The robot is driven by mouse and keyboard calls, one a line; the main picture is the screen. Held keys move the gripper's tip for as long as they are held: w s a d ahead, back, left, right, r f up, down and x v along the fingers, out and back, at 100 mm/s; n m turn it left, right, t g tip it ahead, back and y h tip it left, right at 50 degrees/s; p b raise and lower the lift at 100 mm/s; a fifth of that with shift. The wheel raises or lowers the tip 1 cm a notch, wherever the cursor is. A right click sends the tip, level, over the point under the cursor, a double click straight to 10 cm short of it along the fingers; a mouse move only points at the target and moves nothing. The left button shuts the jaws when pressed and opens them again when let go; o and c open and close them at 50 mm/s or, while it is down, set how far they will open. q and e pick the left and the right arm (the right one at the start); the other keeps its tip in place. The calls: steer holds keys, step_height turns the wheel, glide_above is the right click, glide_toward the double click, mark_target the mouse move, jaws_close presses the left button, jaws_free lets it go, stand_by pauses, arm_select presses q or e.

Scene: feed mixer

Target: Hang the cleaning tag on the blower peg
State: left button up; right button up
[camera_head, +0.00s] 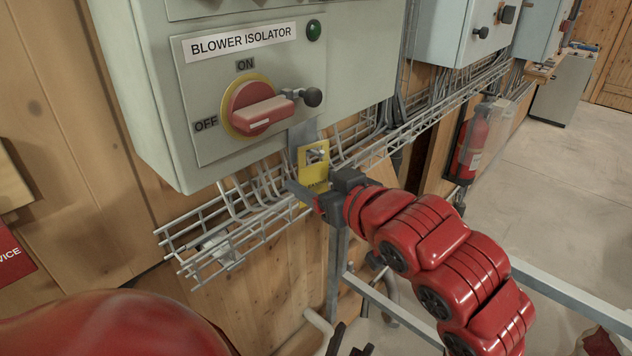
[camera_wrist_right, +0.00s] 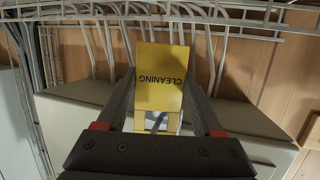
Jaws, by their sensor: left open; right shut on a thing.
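The yellow cleaning tag (camera_head: 313,168) is upright below the blower isolator box, in front of a grey metal plate (camera_head: 303,134). A metal piece, apparently the peg (camera_head: 317,154), shows at the tag's opening; I cannot tell whether it passes through. My right gripper (camera_head: 306,190) is shut on the tag's lower part. In the right wrist view the tag (camera_wrist_right: 160,77) lies between the fingers, its CLEANING print upside down, with metal visible through its opening. My left gripper (camera_head: 349,342) appears partly at the bottom edge, open and away from the tag.
The isolator box (camera_head: 130,90) has a red knob (camera_head: 258,108) with a black-ended lever just above the tag. Wire cable tray (camera_head: 225,235) runs behind and beside my right gripper. A grey rail (camera_head: 400,312) crosses below. A fire extinguisher (camera_head: 470,145) stands farther right.

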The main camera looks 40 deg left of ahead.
stand_by(0.3)
steer(key=o, duration=1.3)
steer(key=shift+d, duration=0.3)
steer(key=b+v, duration=0.4)
steer(key=v, duration=1.3)
steer(key=shift+s+a+b, duration=0.15)
steer(key=shift+b, duration=0.2)
